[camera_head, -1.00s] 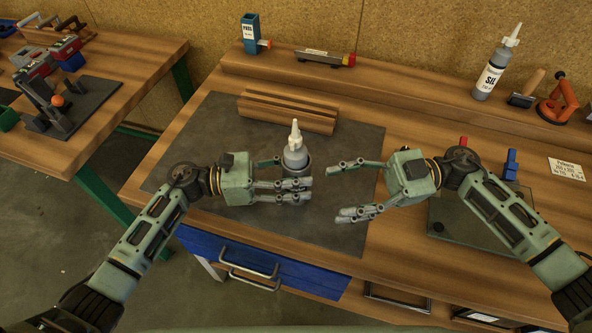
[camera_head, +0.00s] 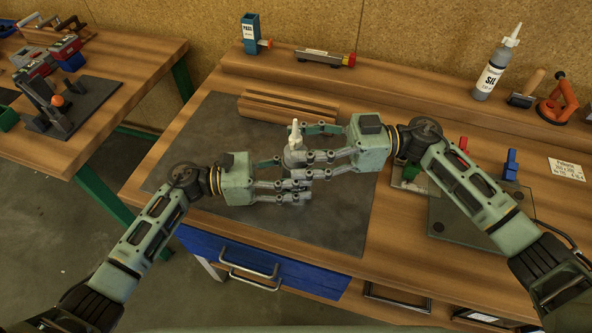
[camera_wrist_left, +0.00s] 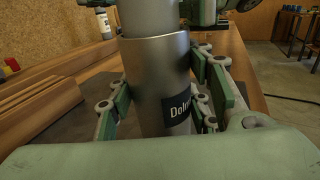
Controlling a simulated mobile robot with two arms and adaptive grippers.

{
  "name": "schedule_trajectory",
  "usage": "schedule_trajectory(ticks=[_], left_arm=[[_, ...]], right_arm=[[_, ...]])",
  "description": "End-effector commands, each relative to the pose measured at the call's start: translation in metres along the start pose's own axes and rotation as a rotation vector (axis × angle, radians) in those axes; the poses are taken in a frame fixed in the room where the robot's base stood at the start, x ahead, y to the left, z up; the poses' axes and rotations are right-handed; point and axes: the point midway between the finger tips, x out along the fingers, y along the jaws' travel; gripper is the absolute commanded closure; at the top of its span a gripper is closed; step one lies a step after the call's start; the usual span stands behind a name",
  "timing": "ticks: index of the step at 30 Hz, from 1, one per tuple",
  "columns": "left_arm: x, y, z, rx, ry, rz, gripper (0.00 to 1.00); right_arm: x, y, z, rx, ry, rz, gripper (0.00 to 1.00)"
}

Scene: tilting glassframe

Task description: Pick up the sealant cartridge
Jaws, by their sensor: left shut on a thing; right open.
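A grey sealant cartridge (camera_head: 295,137) with a white nozzle stands upright above the grey mat. In the left wrist view its grey cylinder (camera_wrist_left: 160,75) fills the middle, with a dark label partly readable as "Dol". My left gripper (camera_head: 288,180) is shut on its lower part, with fingers on both sides. My right gripper (camera_head: 300,148) is open, its fingers around the upper part just above my left fingers. Whether they touch it is unclear. The fingers hide most of the cartridge in the head view. Its bottom is hidden, so I cannot tell if it rests on the mat.
The grey mat (camera_head: 225,125) has a wooden block (camera_head: 265,104) behind the grippers. A bottle labelled "SIL" (camera_head: 492,75) stands on the back shelf, near a wooden-handled tool (camera_head: 527,90) and an orange-handled tool (camera_head: 560,100). A glass-like plate (camera_head: 450,215) lies at right.

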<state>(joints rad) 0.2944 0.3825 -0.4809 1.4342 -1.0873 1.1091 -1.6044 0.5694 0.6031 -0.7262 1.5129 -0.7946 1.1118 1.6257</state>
Motion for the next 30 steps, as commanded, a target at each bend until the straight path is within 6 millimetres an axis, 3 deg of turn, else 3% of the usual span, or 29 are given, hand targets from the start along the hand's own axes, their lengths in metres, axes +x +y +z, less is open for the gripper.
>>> schedule_trajectory(ticks=[6,25,30], left_arm=[[-0.0006,0.0004,-0.0008,0.000,0.002,0.002,0.84],[-0.0004,0.0002,-0.0008,0.000,0.002,0.001,0.84],[-0.0004,0.0002,-0.0008,0.000,0.002,0.001,0.84]], right_arm=[[0.0006,0.0000,0.0004,0.001,-0.001,0.001,0.43],[0.0003,0.0000,0.0006,0.000,-0.001,0.001,0.98],[0.0002,0.0000,0.0007,0.000,-0.001,0.001,1.00]])
